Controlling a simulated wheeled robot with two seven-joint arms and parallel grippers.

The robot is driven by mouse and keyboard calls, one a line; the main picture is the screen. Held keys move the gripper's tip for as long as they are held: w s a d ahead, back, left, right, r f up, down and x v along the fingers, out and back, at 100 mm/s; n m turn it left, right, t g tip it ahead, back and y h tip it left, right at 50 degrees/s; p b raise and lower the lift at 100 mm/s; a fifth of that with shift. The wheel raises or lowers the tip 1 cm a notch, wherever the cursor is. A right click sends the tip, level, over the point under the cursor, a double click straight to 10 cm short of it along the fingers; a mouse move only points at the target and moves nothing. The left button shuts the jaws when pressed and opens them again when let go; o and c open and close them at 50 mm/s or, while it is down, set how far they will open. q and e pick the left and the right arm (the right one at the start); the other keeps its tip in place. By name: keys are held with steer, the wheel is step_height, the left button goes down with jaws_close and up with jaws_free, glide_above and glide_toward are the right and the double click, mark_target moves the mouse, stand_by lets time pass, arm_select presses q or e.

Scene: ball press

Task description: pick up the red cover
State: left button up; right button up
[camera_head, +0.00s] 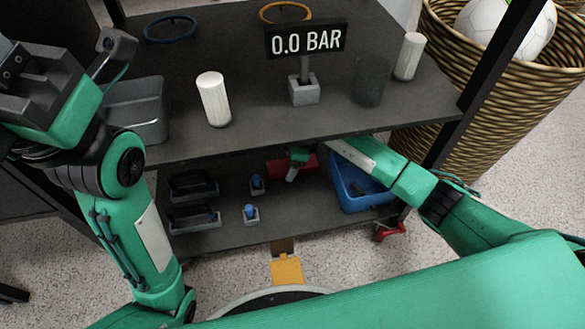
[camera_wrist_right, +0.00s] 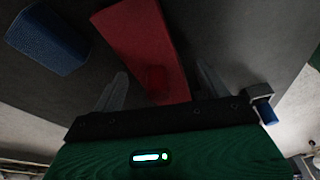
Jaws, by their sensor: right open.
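The red cover (camera_head: 308,163) lies on the lower shelf, partly hidden by my right gripper in the head view. In the head view my right gripper (camera_head: 295,163) reaches in under the upper shelf. My left arm is raised at the left; its jaws cannot be made out.
A blue bin (camera_head: 346,190) stands right of the cover. Black trays (camera_head: 192,216) and blue-topped pegs in grey blocks (camera_head: 250,213) stand to its left. The upper shelf (camera_head: 260,125) overhangs, carrying white cylinders (camera_head: 213,98) and a pressure display (camera_head: 306,39).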

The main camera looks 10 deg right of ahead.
steer(key=c, duration=1.1)
steer(key=shift+r, duration=0.1)
